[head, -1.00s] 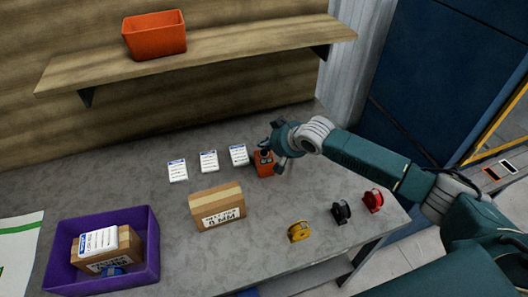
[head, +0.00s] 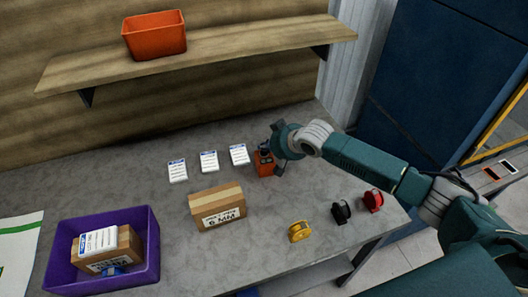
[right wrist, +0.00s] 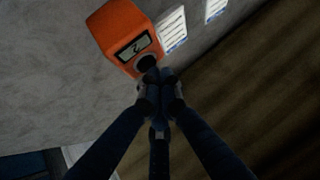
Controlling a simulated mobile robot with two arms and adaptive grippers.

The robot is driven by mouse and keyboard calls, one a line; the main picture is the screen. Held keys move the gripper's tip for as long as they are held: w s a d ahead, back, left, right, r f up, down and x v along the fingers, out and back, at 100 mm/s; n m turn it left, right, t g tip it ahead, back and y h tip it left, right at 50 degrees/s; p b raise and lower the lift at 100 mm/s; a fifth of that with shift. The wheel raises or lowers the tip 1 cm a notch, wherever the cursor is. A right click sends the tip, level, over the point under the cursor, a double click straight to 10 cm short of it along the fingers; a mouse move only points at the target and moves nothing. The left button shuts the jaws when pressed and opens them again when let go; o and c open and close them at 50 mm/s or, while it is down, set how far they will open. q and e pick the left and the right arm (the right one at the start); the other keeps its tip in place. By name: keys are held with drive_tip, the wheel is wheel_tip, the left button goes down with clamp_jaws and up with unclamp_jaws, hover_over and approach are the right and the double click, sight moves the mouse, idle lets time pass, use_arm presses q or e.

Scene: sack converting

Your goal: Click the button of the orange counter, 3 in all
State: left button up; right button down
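The orange counter (head: 265,168) stands on the grey table, below my right gripper (head: 266,151) in the head view. In the right wrist view the counter (right wrist: 122,28) shows a small display with one digit that I cannot read surely, and a dark round button (right wrist: 146,63) beside it. My right gripper (right wrist: 160,80) has its fingers together and empty, with the tips right by the button. I cannot tell whether they touch it. My left gripper is not in view.
Several white labelled cards (head: 209,161) lie left of the counter. A cardboard box (head: 218,207) stands in front. Yellow (head: 299,231), black (head: 341,211) and red (head: 373,200) spools sit at right. A purple bin (head: 62,252) holds a box. An orange bin (head: 155,36) stands on the shelf (head: 220,52).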

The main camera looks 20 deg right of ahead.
sight(265, 153)
drive_tip(key=shift+s+f, duration=0.1)
drive_tip(key=shift+f, duration=0.4)
idle(0.4)
drive_tip(key=shift+r+p, duration=0.95)
wheel_tip(265, 153, up, 5)
drive_tip(key=p, duration=0.5)
drive_tip(key=shift+r, duration=0.1)
idle(0.5)
